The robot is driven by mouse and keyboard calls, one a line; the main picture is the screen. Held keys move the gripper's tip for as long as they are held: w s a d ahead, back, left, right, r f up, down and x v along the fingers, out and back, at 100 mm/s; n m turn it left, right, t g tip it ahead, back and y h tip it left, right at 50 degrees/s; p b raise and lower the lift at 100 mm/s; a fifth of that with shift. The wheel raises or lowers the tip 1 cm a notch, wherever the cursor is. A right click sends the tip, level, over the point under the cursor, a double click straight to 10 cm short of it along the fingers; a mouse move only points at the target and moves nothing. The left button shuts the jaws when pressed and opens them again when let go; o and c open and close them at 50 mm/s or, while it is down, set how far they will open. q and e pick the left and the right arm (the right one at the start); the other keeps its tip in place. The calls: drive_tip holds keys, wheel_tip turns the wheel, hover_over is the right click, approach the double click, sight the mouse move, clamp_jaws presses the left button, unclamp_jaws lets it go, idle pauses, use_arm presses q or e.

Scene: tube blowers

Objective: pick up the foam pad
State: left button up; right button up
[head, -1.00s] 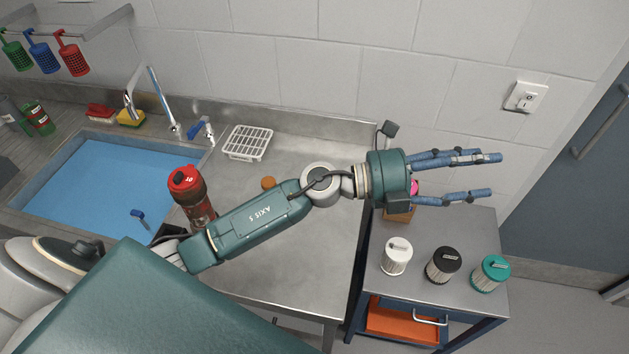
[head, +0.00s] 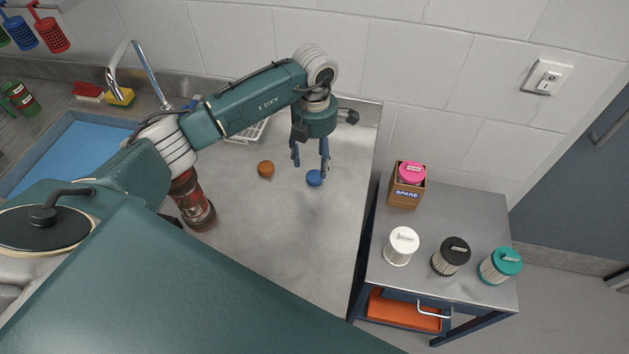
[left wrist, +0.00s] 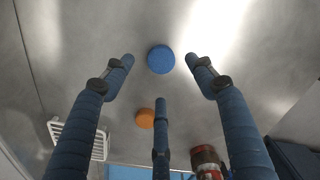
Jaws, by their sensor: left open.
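Two small round pads lie on the steel counter (head: 290,225): a blue one (head: 314,177) and an orange one (head: 265,169). Which is the foam pad I cannot tell for sure. My left gripper (head: 310,163) points down, open and empty, above the counter close to the blue pad. In the left wrist view the blue pad (left wrist: 161,59) shows between the spread fingertips (left wrist: 160,72), apart from them. The orange pad (left wrist: 145,118) shows beside the single lower finger, near its tip. My right gripper is not in view.
A red and dark cylinder (head: 191,201) stands left of the pads, partly behind my arm. A white rack (head: 247,132) is behind the arm. To the right, a cart (head: 424,238) carries several filters and a SPARE box (head: 406,193). The front counter is clear.

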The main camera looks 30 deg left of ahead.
sight(314, 175)
use_arm(q)
drive_tip(key=shift+f, duration=0.8)
wheel_tip(314, 175, down, 4)
drive_tip(key=b, duration=0.2)
drive_tip(key=shift+s+f+b, duration=0.1)
drive_tip(key=shift+f+b, duration=0.1)
drive_tip(key=shift+b, duration=0.2)
drive_tip(key=shift+c, duration=0.8)
drive_tip(key=c, duration=0.7)
